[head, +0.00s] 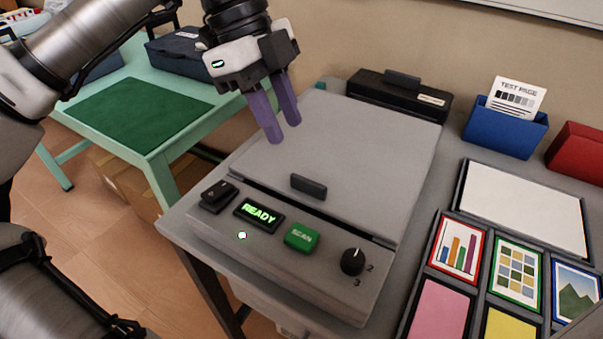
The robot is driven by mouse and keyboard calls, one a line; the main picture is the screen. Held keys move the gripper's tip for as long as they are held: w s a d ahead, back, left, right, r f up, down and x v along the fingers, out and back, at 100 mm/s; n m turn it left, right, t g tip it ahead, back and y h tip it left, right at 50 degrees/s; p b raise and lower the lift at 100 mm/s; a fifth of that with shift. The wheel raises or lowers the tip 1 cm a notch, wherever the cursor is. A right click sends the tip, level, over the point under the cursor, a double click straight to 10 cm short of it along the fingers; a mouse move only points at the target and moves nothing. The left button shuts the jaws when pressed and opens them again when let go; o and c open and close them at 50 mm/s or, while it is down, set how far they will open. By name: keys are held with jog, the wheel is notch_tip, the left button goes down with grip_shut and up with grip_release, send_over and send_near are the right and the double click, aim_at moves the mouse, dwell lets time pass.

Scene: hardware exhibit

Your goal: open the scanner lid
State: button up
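The scanner (215,243) is a grey box on a grey table, with a control panel along its front. Its flat grey lid (350,150) lies down over the bed, with a dark seam along the front edge. A small dark handle (309,186) sticks up near the lid's front edge. My gripper (283,130) has two purple fingers pointing down above the left part of the lid, behind and left of the handle. The fingers are close together and hold nothing visible; their exact opening is unclear from this angle. The handle is in full view and apart from the fingers.
The panel has a lit READY display (259,212), a green SCAN button (301,237) and a black knob (352,261). A black device (400,97) stands behind the lid. A blue holder (505,127) and a picture tray (459,285) are at right. A green table (150,150) is at left.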

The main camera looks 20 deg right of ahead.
aim_at(306, 179)
jog(key=x, duration=1)
jog(key=shift+b, duration=0.4)
jog(key=shift+r, duration=0.1)
grip_shut()
